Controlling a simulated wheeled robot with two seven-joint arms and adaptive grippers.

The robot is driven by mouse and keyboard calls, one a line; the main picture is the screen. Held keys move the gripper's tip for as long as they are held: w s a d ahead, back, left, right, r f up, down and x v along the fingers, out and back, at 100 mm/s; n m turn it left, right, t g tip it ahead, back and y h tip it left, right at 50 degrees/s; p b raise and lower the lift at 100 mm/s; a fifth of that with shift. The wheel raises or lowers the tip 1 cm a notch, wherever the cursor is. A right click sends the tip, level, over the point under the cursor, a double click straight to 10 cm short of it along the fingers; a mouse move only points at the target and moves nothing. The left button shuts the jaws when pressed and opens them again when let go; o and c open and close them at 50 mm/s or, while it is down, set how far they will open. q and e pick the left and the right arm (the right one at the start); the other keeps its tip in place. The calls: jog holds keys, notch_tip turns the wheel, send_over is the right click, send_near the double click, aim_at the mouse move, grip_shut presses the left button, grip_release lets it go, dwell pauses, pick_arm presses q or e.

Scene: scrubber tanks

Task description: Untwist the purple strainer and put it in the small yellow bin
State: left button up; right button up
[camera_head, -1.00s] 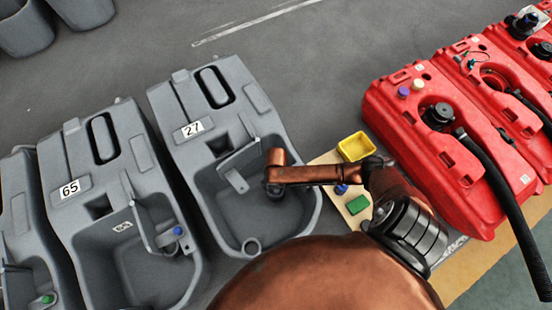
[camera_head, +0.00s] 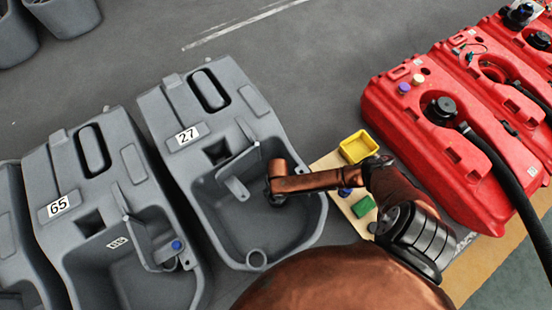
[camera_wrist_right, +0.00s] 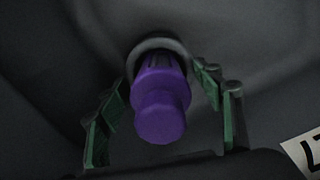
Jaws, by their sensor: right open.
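The purple strainer (camera_wrist_right: 162,100) shows in the right wrist view, seated in a round grey collar on a dark wall. My right gripper (camera_wrist_right: 165,118) is open, with one green-padded finger on each side of the strainer and visible gaps between them. In the head view my right gripper (camera_head: 277,197) reaches into the basin of grey tank 27 (camera_head: 160,110); the strainer is hidden there. The small yellow bin (camera_head: 357,146) stands on a light board (camera_head: 328,163) to the right of tank 27. My left gripper is not in view.
A green block (camera_head: 364,206) and a blue thing (camera_head: 345,191) are on the board near the yellow bin. Grey tank 65 (camera_head: 60,170) stands on the left. Red tanks (camera_head: 400,120) with a black hose (camera_head: 500,175) stand on the right. Grey floor is open behind.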

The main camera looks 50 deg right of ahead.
jog(key=shift+c, duration=0.7)
jog(key=c, duration=1.2)
jog(key=shift+c, duration=0.2)
jog(key=shift+o, duration=0.2)
jog(key=shift+n+p, duration=0.4)
jog(key=shift+n, duration=1.1)
jog(key=shift+d+p, duration=0.1)
jog(key=shift+p, duration=0.2)
